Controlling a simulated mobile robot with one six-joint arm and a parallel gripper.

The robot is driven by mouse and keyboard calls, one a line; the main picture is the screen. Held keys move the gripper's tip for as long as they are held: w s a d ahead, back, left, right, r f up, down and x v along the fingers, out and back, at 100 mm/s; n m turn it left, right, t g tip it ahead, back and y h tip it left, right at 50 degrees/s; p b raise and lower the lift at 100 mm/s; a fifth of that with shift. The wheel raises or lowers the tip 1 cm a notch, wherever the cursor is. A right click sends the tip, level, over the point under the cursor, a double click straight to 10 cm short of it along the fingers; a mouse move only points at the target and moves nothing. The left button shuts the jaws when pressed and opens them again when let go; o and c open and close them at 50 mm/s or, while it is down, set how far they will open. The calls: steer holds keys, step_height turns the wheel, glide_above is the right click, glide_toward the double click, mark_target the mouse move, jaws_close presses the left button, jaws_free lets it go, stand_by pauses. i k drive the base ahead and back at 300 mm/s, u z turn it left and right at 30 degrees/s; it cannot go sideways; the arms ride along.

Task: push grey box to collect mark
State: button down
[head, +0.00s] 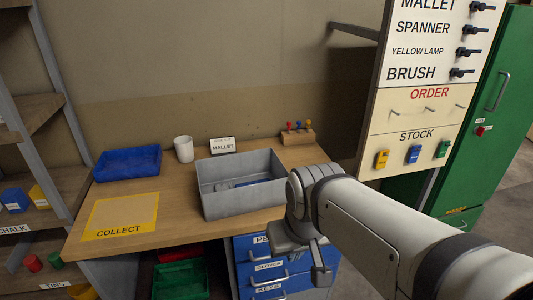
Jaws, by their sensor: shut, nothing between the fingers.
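The grey box (228,205) is an open-topped bin standing upright on the wooden bench, right of the middle. A few grey and blue items lie inside it, too small to name. The collect mark (122,212) is a yellow-bordered square lettered COLLECT at the front left of the bench, and it is bare. A strip of bare wood separates it from the box. My gripper (320,274) is shut and empty, pointing down at the right front of the box, over the drawer fronts in the picture. My wrist overlaps the box's right edge; I cannot tell whether they touch.
A blue tray (128,165) and white mug (183,149) stand at the back of the bench. A MALLET card (222,146) and wooden holder (298,136) stand behind the box. Shelves (38,190) border the left, a tool board (425,95) the right.

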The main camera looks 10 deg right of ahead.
mark_target(251, 165)
steer(key=u, duration=0.05)
steer(key=i, duration=1)
steer(key=z, duration=0.05)
